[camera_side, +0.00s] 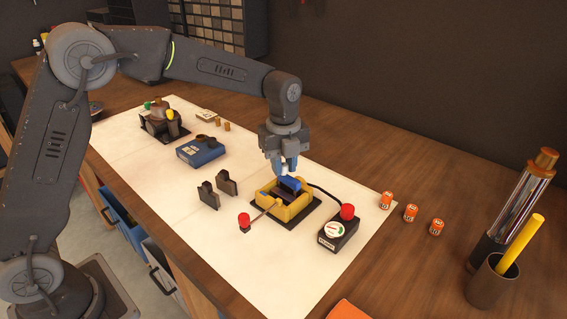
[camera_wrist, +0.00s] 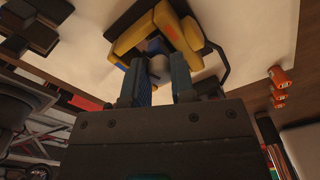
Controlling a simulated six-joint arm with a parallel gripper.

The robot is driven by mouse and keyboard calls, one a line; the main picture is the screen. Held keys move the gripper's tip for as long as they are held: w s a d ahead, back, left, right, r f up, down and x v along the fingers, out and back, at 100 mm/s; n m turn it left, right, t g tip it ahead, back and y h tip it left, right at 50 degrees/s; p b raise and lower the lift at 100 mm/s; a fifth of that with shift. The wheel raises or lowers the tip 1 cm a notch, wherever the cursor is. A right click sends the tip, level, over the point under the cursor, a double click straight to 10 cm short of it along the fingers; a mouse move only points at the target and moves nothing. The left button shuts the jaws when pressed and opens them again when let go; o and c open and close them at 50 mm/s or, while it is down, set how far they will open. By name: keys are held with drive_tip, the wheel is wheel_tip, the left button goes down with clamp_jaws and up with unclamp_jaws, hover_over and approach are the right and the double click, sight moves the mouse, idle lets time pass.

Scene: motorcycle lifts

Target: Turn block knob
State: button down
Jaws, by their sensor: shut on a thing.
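My gripper (camera_side: 287,167) points down over a yellow fixture (camera_side: 296,209) and is shut at the top of a blue block (camera_side: 290,185) that sits in the fixture. In the wrist view, the two fingers of my gripper (camera_wrist: 157,66) are on either side of a small pale grey knob (camera_wrist: 155,73). The yellow fixture also shows in the wrist view (camera_wrist: 128,41), beyond the fingertips. My fingers hide part of the knob, so its angle cannot be told. The fixture stands on a dark base plate on the pale mat.
A red-knobbed lever (camera_side: 244,221) sticks out to the fixture's left. A black box with a round dial (camera_side: 333,231) and red button stands to its right, joined by a cable. Two dark brackets (camera_side: 218,189) and a blue box (camera_side: 201,152) stand left. Small orange cans (camera_side: 411,212) stand right.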

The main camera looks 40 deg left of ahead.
sight(283, 164)
drive_tip(key=shift+m, duration=2.1)
drive_tip(key=c, duration=1)
unclamp_jaws()
drive_tip(key=shift+o, duration=0.2)
wheel_tip(283, 164, up, 14)
